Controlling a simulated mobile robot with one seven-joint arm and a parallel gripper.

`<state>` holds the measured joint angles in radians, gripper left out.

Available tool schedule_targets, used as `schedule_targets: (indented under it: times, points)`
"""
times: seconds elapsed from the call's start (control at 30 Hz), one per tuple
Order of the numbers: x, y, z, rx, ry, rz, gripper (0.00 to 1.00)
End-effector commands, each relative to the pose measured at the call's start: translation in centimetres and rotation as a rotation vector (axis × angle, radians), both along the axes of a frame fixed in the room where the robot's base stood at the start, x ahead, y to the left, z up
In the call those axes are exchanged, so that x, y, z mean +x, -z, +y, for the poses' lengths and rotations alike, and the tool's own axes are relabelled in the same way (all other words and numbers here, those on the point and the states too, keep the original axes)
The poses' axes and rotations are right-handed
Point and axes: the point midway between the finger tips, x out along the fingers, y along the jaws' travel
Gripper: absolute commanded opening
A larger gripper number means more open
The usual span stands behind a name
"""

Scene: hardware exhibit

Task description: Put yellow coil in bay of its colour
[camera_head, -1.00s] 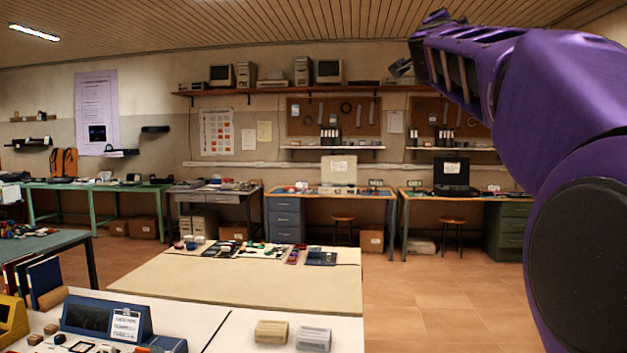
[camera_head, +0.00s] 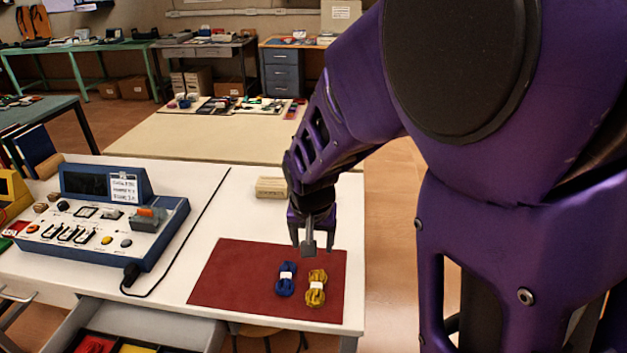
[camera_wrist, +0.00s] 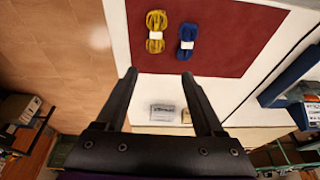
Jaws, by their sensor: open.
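The yellow coil (camera_head: 316,287), bound with a white band, lies on a dark red mat (camera_head: 225,277) on the white table. A blue coil (camera_head: 285,278) with a white band lies just left of it. My gripper (camera_head: 312,246) is open and empty above the far right part of the mat, apart from both coils. In the wrist view the yellow coil (camera_wrist: 156,32) and blue coil (camera_wrist: 187,40) lie beyond the open fingertips (camera_wrist: 158,78). An open drawer (camera_head: 95,330) under the table shows a red compartment (camera_head: 95,344) and a yellow compartment (camera_head: 133,349); the lower edge of the picture cuts them off.
A blue control console (camera_head: 105,225) stands on the table left of the mat, with a black cable (camera_head: 190,250) running between them. A beige box (camera_head: 271,187) sits behind the mat. The mat's left part is bare.

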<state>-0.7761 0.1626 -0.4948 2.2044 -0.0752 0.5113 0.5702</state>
Motion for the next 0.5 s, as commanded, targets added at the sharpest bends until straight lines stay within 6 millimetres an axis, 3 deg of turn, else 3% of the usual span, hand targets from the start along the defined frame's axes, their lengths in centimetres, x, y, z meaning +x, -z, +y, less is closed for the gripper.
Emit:
schedule_targets:
  times: [0.13,0.5]
  points:
    - [-1.3,2.2,-0.4,-0.036,-0.014,0.048,0.70]
    - [0.8,9.6,-0.9,-0.033,-0.010,0.045,0.70]
